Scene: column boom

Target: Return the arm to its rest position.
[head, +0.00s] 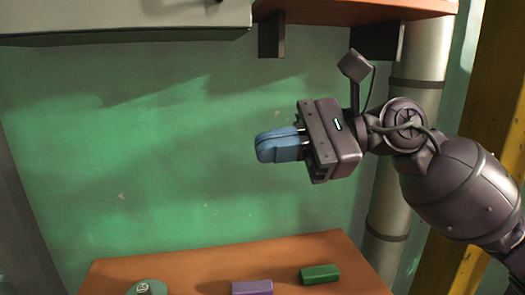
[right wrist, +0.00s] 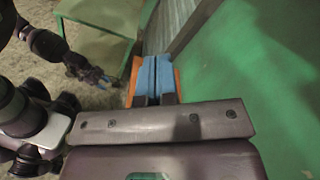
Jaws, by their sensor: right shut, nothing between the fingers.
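My right gripper (head: 264,148) is raised in front of the green wall in the head view, its arm coming in from the right. Its blue fingers are together with nothing between them, and they point left. In the right wrist view the same shut fingers (right wrist: 150,78) point up the picture, above an orange surface. My left gripper (right wrist: 94,75) shows small and dark with blue fingers at the upper left of the right wrist view. Whether it is open or shut is too small to tell. It is outside the head view.
An orange-brown table (head: 205,262) below holds a purple block (head: 252,288), a green block (head: 320,274) and a round green item (head: 147,288). An orange-brown shelf (head: 340,12) hangs above. A pale pipe (head: 418,70) and a yellow post (head: 497,90) stand at right, behind my arm.

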